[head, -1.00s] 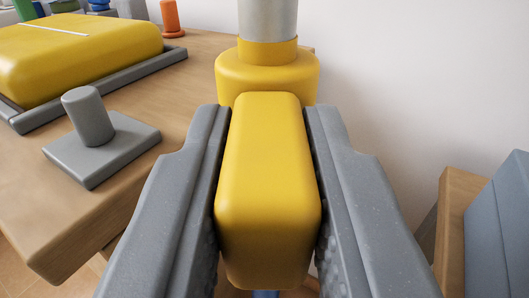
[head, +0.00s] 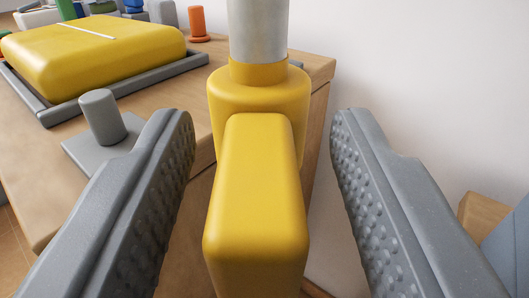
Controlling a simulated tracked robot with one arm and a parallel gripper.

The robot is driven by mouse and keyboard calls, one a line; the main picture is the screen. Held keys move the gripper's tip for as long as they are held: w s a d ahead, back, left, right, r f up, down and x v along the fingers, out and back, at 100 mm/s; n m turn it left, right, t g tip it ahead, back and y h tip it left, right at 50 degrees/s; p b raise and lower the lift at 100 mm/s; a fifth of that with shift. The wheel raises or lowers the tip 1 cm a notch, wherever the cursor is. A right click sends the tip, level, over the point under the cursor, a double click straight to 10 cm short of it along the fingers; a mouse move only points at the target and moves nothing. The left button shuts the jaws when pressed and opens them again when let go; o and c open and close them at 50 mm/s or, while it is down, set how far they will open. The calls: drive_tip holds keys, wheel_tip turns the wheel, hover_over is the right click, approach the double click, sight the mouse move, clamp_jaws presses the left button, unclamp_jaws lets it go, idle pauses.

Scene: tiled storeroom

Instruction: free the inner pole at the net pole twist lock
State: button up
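The twist lock is a yellow collar (head: 259,98) with a long yellow rounded handle (head: 258,195) that points toward me. A light grey pole (head: 258,30) rises upright out of the collar's top. My gripper (head: 262,125) is open, with one grey studded finger on each side of the handle. There is a gap on both sides, wider on the right, and neither finger touches the handle. What lies below the collar is hidden behind the handle.
A wooden table (head: 200,140) on the left bears a yellow block in a grey tray (head: 50,112), a grey peg on a plate (head: 103,118) and an orange peg (head: 198,24). A white wall is behind. A wooden box (head: 482,215) stands at the lower right.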

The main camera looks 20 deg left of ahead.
drive_tip(key=shift+f, duration=0.15)
drive_tip(key=shift+s, duration=0.15)
drive_tip(key=p+v, duration=0.3)
drive_tip(key=v, duration=1)
drive_tip(key=shift+s+d, duration=0.15)
drive_tip(key=shift+s, duration=0.05)
